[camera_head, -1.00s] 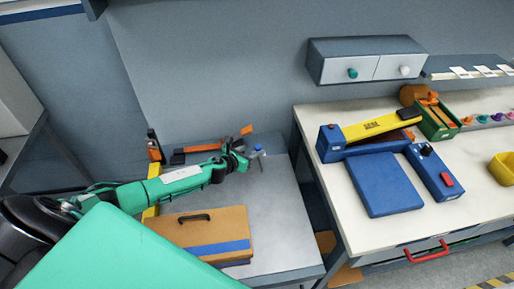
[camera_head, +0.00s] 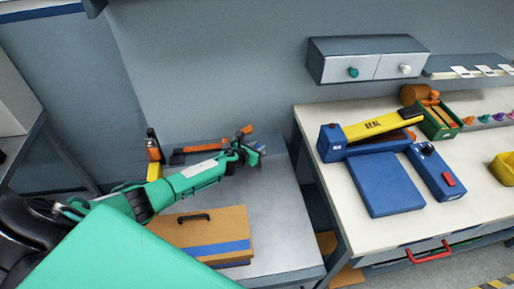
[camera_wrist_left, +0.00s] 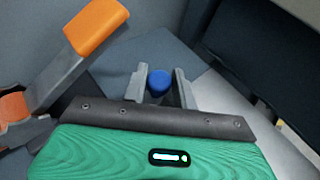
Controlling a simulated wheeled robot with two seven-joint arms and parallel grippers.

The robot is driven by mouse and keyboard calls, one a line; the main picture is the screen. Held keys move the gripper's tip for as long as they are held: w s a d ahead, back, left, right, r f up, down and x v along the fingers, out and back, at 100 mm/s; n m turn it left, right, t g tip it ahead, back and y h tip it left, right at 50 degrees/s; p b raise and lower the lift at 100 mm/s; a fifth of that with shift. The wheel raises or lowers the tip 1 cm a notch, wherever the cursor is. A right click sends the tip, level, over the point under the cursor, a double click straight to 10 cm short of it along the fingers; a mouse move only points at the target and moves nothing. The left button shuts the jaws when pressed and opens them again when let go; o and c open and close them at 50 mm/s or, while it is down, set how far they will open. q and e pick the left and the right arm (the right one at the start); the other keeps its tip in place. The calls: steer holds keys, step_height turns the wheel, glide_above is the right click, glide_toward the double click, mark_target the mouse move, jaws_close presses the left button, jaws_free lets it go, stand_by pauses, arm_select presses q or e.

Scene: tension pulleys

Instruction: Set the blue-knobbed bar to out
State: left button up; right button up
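The blue knob (camera_wrist_left: 159,82) of the bar shows in the left wrist view between the two fingers of my left gripper (camera_wrist_left: 157,88). The fingers stand apart, with a narrow gap on each side of the knob, so the gripper looks open around it. I cannot tell how deep the knob sits between the fingers. In the head view my left gripper (camera_head: 254,154) is over the back of the grey side table and hides the knob and its bar. My right gripper is not in view.
A grey lever with an orange end (camera_wrist_left: 97,25) rises close to the left of my left gripper; it also shows in the head view (camera_head: 246,130). A brown case (camera_head: 205,232) lies in front of my arm. A white workbench (camera_head: 355,225) stands to the right.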

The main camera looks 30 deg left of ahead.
arm_select(q)
jaws_close()
steer(key=w+d, duration=0.3)
steer(key=d, duration=0.2)
steer(key=w+d+b, duration=0.1)
steer(key=w+d, duration=0.1)
steer(key=shift+w+d, duration=0.3)
steer(key=shift+w, duration=0.05)
steer(key=shift+w+d, duration=0.2)
steer(key=shift+d, duration=0.05)
steer(key=shift+d+r, duration=0.1)
steer(key=shift+o, duration=1.9)
jaws_free()
steer(key=shift+o, duration=0.8)
steer(key=shift+w+d, duration=0.1)
steer(key=shift+w, duration=0.05)
